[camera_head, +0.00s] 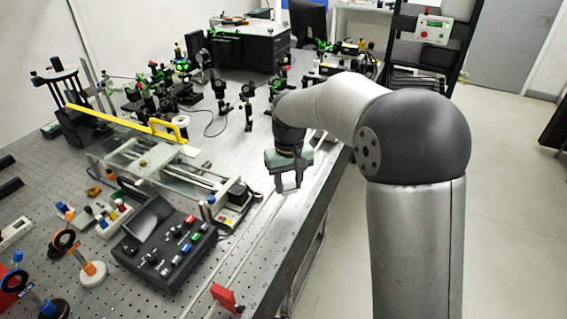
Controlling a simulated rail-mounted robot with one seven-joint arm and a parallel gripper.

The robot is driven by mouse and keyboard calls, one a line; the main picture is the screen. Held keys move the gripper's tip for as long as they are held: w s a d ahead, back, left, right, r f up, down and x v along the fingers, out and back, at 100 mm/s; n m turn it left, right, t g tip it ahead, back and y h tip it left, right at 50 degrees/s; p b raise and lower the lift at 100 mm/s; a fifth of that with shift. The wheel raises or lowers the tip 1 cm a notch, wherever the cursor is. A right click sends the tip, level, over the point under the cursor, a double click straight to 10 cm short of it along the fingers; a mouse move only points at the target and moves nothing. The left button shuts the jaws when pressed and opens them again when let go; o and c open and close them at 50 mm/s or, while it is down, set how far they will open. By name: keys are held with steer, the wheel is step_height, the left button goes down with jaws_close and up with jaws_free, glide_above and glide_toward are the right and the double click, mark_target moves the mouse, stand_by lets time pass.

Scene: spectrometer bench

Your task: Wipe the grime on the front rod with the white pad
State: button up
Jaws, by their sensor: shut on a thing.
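My gripper (288,185) hangs fingers-down over the right edge strip of the bench, at the end of my arm. It is shut on a small white pad (289,181), which shows between the fingertips. Two pale thin rods (249,238) run lengthwise along the bench near its right edge, and the gripper is over their middle stretch. I cannot tell whether the pad touches a rod. The grime is too small to make out in this view, or is hidden by my gripper.
A red block (226,297) stands at the near end of the rods. Optics posts stand behind. Open floor lies to the right.

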steer(key=shift+s+a+r, duration=0.15)
steer(key=shift+s, duration=0.2)
step_height(320, 180, up, 8)
steer(key=p, duration=0.5)
steer(key=shift+w+p, duration=0.1)
steer(key=shift+p, duration=0.3)
